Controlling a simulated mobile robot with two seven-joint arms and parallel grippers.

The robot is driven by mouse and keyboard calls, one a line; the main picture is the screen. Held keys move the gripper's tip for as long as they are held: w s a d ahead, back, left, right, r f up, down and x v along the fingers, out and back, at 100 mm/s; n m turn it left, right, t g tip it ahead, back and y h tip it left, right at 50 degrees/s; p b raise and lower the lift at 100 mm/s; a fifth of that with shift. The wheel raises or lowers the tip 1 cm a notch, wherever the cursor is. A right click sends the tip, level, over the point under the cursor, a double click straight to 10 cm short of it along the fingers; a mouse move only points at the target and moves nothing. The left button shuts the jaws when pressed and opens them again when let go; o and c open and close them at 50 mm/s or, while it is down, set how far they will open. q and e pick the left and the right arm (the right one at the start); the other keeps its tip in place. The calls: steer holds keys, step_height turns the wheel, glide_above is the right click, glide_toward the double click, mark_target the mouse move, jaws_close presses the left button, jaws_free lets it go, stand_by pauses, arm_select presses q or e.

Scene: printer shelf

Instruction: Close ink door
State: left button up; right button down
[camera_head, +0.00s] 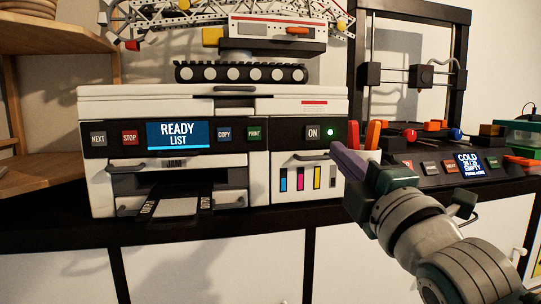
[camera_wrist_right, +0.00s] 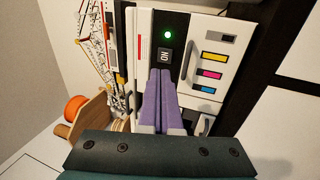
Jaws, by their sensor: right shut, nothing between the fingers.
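The printer's ink door (camera_head: 283,160) is the white panel at its lower right front, with coloured ink windows. It stands upright and looks about flush with the front; I cannot tell whether a small gap remains. It also shows in the right wrist view (camera_wrist_right: 228,62), turned sideways. My right gripper (camera_head: 341,152) is shut and empty, its purple fingers at the door's upper right edge in the head view. In the wrist view, the fingertips (camera_wrist_right: 160,73) overlap the dark control strip near the ON button. Contact cannot be told. My left gripper is out of view.
The white printer (camera_head: 180,105) stands on a dark shelf top (camera_head: 65,232). A paper tray (camera_head: 175,207) sticks out at its lower left. A 3D printer (camera_head: 455,172) with tools stands close at the right. A wooden rack (camera_head: 40,40) is at the left.

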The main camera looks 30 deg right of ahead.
steer(key=s+a+r+b, duration=0.2)
steer(key=s+b, duration=0.1)
steer(key=s, duration=0.4)
steer(key=s+a+f+m+g+y+p, duration=0.1)
steer(key=s+a+f+m+g+p, duration=0.1)
steer(key=s+f+m+g+p, duration=0.25)
steer(key=s+a+f+m+g+y+p, duration=0.1)
steer(key=a+f+m+g+y, duration=0.1)
steer(key=f+m+g, duration=0.4)
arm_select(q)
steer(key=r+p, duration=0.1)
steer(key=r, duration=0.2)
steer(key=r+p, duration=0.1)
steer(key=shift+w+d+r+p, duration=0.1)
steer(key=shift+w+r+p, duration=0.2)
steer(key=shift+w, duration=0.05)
arm_select(e)
steer(key=s+a+f+m+g, duration=0.1)
steer(key=s+a+f+g, duration=0.1)
steer(key=s, duration=0.5)
steer(key=s+a+f+m+g+y, duration=0.1)
steer(key=s+a+f+m+g, duration=0.1)
steer(key=s+f+g, duration=0.2)
step_height(320, 180, down, 2)
steer(key=s, duration=0.2)
steer(key=shift+s+a+g+y, duration=0.3)
steer(key=shift+s+g, duration=0.05)
steer(key=shift+s, duration=0.05)
